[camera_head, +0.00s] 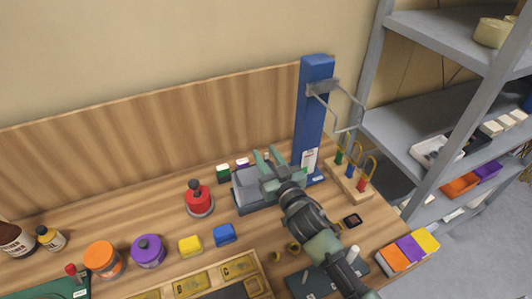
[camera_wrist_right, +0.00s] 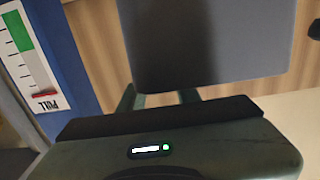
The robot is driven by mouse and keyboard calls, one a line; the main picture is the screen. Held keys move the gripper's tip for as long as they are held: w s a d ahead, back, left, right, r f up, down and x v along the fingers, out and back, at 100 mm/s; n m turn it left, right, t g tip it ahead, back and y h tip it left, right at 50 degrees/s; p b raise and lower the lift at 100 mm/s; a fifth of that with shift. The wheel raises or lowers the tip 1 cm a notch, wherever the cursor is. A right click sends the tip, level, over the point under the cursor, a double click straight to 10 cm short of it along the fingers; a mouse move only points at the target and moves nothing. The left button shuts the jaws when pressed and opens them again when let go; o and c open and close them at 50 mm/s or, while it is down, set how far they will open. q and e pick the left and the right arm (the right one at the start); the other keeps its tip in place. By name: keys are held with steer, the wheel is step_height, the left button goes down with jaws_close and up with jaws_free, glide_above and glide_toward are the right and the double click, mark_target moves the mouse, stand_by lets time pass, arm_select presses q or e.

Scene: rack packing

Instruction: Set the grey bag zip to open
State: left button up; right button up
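A grey box-shaped object (camera_head: 246,188), which I take to be the grey bag, sits on the wooden bench at the foot of the blue post. No zip or slider can be made out on it. My right gripper (camera_head: 265,157) is at its right side, with its fingers apart. In the right wrist view the gripper (camera_wrist_right: 158,98) also shows a gap between its fingers, and a grey panel (camera_wrist_right: 210,45) covers the view just beyond them. I cannot tell whether they touch it. My left gripper is not in view.
A blue post (camera_head: 312,105) with a metal lever stands behind the gripper; a peg rack (camera_head: 350,183) is to its right. A red knobbed item (camera_head: 199,200), yellow block (camera_head: 190,246) and blue block (camera_head: 224,234) lie left. A grey shelf (camera_head: 405,135) stands right.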

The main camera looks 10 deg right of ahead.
steer(key=shift+w, duration=0.1)
jaws_close()
stand_by(1.4)
